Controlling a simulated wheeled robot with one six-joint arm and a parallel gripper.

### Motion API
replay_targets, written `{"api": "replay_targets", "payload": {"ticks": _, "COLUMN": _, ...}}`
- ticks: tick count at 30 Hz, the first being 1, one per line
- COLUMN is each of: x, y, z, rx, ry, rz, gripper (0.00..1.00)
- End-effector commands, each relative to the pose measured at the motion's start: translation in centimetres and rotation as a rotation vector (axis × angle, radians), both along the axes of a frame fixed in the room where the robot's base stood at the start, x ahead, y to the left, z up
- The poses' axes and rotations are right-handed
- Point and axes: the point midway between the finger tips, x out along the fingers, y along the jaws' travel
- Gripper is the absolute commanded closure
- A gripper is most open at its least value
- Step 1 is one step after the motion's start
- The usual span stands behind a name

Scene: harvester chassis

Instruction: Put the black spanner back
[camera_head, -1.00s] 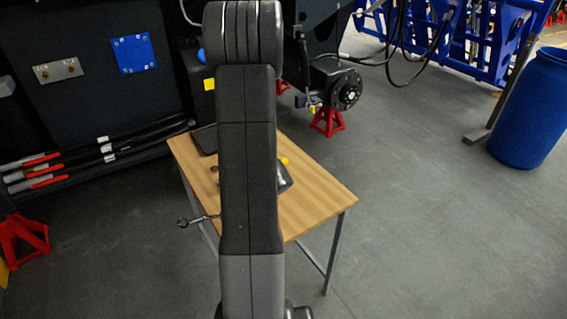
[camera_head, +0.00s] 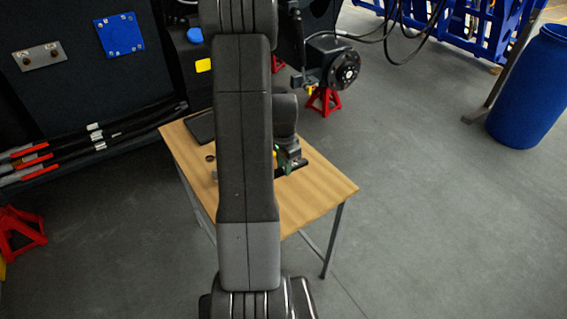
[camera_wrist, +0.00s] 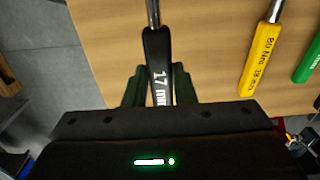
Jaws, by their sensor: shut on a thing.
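The black spanner (camera_wrist: 157,65), its black handle marked 17 mm and its shaft metal, runs to the top edge of the wrist view. The green fingers of my gripper (camera_wrist: 160,88) are shut on its handle. In the head view my gripper (camera_head: 287,163) shows to the right of my arm, over the wooden table (camera_head: 318,192). My arm hides part of the table and most of the spanner there. I cannot tell whether the spanner touches the tabletop. A yellow-handled tool (camera_wrist: 262,55) and a green-handled tool (camera_wrist: 309,62) lie to the right in the wrist view.
A dark flat item (camera_head: 201,126) lies at the table's back left, with a small dark ring (camera_head: 210,158) near it. The black chassis and a red stand (camera_head: 324,101) are behind the table. A blue barrel (camera_head: 540,90) stands far right. The floor right of the table is clear.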

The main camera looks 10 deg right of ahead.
Motion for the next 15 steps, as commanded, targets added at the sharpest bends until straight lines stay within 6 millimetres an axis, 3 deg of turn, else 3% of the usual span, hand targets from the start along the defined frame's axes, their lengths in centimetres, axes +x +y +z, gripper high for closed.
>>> {"api": "replay_targets", "payload": {"ticks": 10, "x": 0.0, "y": -0.1, "z": 0.0, "rx": -0.003, "ry": -0.004, "rz": 0.000, "gripper": 1.00}}
{"api": "replay_targets", "payload": {"ticks": 15, "x": 0.0, "y": -0.1, "z": -1.0, "rx": -0.003, "ry": -0.003, "rz": 0.000, "gripper": 1.00}}
